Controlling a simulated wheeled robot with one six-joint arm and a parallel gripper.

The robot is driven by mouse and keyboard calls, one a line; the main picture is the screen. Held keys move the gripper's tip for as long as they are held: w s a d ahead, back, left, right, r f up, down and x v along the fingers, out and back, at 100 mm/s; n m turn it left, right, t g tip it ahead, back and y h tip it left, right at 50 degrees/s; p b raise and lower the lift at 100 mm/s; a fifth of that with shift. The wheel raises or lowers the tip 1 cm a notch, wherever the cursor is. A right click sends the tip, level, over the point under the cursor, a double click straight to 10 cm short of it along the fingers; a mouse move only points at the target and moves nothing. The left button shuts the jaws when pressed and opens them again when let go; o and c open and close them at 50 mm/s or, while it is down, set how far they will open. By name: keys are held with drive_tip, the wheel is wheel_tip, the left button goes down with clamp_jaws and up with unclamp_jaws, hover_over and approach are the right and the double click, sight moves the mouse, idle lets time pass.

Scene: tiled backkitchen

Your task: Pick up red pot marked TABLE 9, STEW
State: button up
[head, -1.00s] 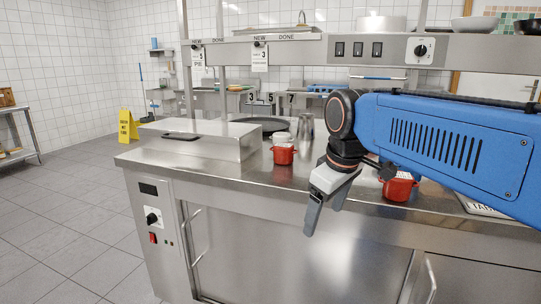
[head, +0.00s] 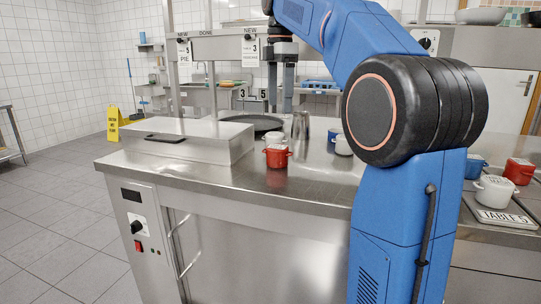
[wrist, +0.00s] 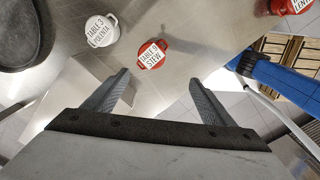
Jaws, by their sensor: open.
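The red pot marked TABLE 9, STEW (wrist: 152,54) shows in the wrist view, just beyond and between my open fingertips and apart from them.
A white pot marked TABLE 3, POLENTA (wrist: 101,31) stands close by, with a dark round pan (head: 255,124) beyond. A metal tumbler (head: 300,126) is near. Another red pot (wrist: 290,5) sits at the wrist view's corner. A TABLE 5 tray (head: 506,217) lies right. An overhead shelf (head: 222,47) crosses behind.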

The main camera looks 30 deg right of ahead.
drive_tip(key=w, duration=0.2)
drive_tip(key=n, duration=0.1)
approach(277, 147)
wheel_tip(277, 147, down, 5)
drive_tip(key=shift+f, duration=0.1)
drive_tip(key=shift+w+d+f, duration=0.1)
drive_tip(key=shift+f, duration=1.3)
drive_tip(key=shift+w+d+f, duration=0.1)
drive_tip(key=shift+f, duration=1.3)
drive_tip(key=c, duration=1.4)
